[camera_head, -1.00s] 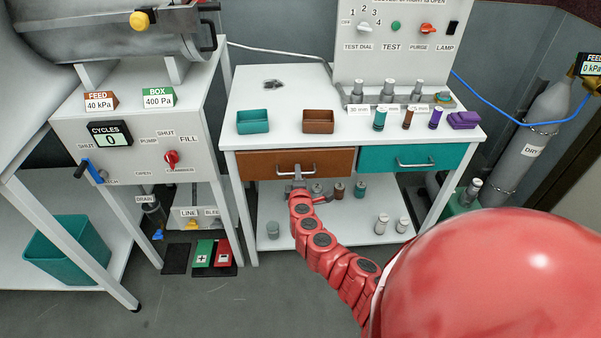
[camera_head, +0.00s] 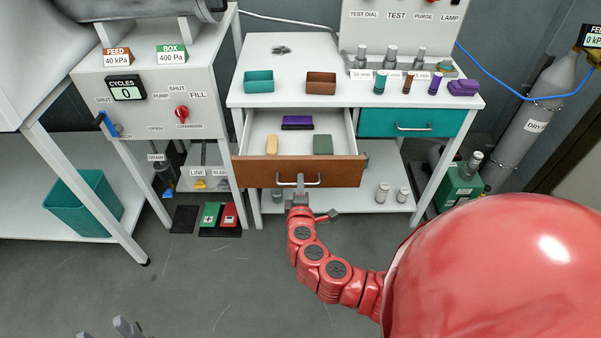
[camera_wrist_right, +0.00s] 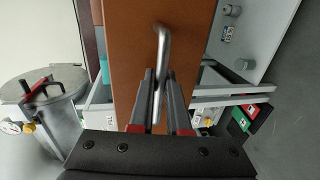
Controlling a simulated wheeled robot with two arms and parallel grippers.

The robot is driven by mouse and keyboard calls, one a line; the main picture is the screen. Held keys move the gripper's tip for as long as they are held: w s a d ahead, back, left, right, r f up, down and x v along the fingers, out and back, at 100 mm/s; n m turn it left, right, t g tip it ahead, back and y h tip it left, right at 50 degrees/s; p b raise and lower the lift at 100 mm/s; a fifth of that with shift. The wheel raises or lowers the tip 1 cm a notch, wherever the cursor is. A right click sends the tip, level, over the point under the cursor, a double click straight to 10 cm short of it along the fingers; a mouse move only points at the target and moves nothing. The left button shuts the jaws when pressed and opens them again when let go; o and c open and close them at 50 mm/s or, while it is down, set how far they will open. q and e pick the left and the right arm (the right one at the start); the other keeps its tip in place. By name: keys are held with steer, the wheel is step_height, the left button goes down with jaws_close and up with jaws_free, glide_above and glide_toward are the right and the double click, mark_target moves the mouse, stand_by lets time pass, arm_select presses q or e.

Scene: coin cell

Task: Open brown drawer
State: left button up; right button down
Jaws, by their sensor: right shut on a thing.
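The brown drawer (camera_head: 250,172) stands pulled well out of the white table. Inside it lie a purple block (camera_head: 297,123), a tan block (camera_head: 272,145) and a green block (camera_head: 323,145). My right gripper (camera_head: 299,182) is at the metal bar handle (camera_head: 313,183) on the drawer's front. In the right wrist view the two fingers of the right gripper (camera_wrist_right: 160,95) are closed around the handle (camera_wrist_right: 161,50), with the brown front (camera_wrist_right: 185,40) behind. At the bottom left of the head view, grey fingertips of my left gripper (camera_head: 122,326) show, partly cut off.
A closed teal drawer (camera_head: 375,122) is to the right. On the white tabletop (camera_head: 345,92) stand a teal tray (camera_head: 259,82), a brown tray (camera_head: 321,83) and several small cylinders. The grey floor (camera_head: 215,285) in front is clear.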

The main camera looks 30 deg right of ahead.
steer(key=shift+f+v, duration=0.2)
steer(key=shift+v, duration=0.75)
steer(key=c, duration=0.9)
jaws_free()
steer(key=shift+s+a, duration=0.1)
steer(key=p+v, duration=0.4)
steer(key=v, duration=1.3)
steer(key=shift+s, duration=0.1)
